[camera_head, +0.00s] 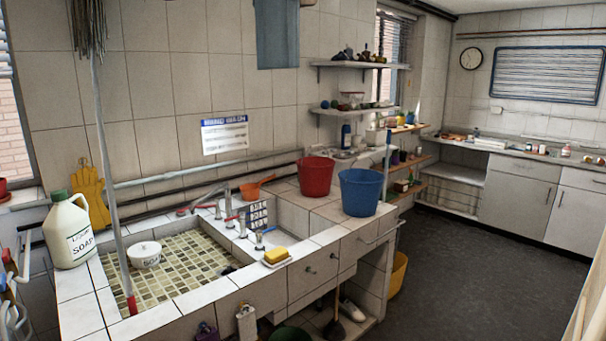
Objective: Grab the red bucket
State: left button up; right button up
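The red bucket (316,177) stands upright on the tiled counter, to the right of the sink and close to the back wall. A blue bucket (359,193) stands just right of it, nearer the counter's right end, and its rim comes close to the red one. Neither of my grippers shows in the head view.
The tiled sink (180,262) holds a small white bowl (145,254). A soap jug (70,232) stands at its left and a mop handle (113,190) leans in it. A yellow sponge (276,256) lies on the front edge. Dark floor (455,270) is clear at right.

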aim_at(316, 173)
jog(key=i+l+u, duration=0.5)
jog(key=i, duration=0.2)
jog(key=i+l+u, duration=0.55)
jog(key=l, duration=0.25)
jog(key=i+l+u, duration=0.25)
jog(key=l, duration=0.2)
jog(key=i+l+u, duration=0.25)
jog(key=l, duration=0.25)
jog(key=k+j, duration=0.05)
jog(key=k, duration=0.05)
